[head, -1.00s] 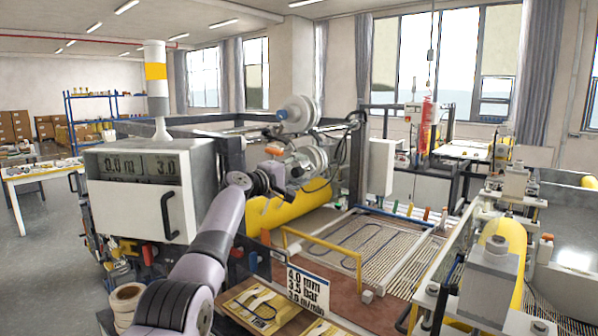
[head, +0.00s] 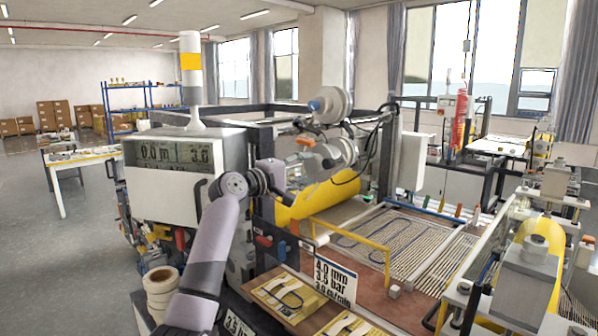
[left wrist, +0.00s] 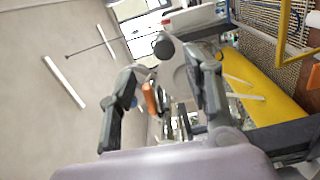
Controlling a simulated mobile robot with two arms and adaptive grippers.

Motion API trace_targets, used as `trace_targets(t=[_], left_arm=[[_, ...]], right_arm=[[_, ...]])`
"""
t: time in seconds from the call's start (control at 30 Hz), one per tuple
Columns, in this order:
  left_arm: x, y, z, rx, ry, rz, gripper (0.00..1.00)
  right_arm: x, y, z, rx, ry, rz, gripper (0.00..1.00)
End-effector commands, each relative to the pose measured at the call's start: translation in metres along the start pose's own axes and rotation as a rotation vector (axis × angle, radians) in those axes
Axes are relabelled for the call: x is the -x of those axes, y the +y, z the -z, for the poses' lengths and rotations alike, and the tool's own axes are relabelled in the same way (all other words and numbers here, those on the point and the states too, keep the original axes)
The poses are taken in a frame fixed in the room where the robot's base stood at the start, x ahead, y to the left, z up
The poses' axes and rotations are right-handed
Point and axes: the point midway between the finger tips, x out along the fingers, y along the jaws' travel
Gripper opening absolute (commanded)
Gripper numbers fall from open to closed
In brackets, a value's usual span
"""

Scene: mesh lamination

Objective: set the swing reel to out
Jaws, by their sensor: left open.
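Two white reels stand on the machine's frame in the head view, an upper reel (head: 334,105) and a lower reel (head: 343,151). I cannot tell for sure which one is the swing reel. An orange piece (head: 305,141) sits beside the lower reel. My right gripper is not seen.
A display box (head: 180,180) with a handle stands left of the reels. A yellow roller (head: 325,195) lies below them, with a yellow guard rail (head: 350,240) and a mesh bed (head: 405,240) in front. A dark frame post (head: 388,150) stands right. Open floor lies at left.

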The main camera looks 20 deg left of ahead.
Motion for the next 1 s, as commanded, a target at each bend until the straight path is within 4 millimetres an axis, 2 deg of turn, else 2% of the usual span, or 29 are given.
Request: trace_targets(t=[0.1,0.23,0.77,0.87,0.97,1.0], left_arm=[[0.012,0.000,0.000,-0.001,-0.001,0.000,0.46],[0.018,0.000,0.000,-0.001,0.000,0.000,0.46],[0.018,-0.002,-0.002,-0.005,-0.002,0.004,0.46],[0.017,-0.023,-0.012,-0.040,-0.012,0.042,0.46],[0.019,-0.071,-0.034,-0.127,-0.033,0.126,0.46],[0.021,-0.096,-0.045,-0.174,-0.046,0.169,0.46]], right_arm=[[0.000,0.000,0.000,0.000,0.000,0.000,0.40],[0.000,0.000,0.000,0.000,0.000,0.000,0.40],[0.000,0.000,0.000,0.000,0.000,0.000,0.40],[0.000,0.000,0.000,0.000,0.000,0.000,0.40],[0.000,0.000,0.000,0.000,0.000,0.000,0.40],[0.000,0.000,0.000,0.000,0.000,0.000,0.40]])
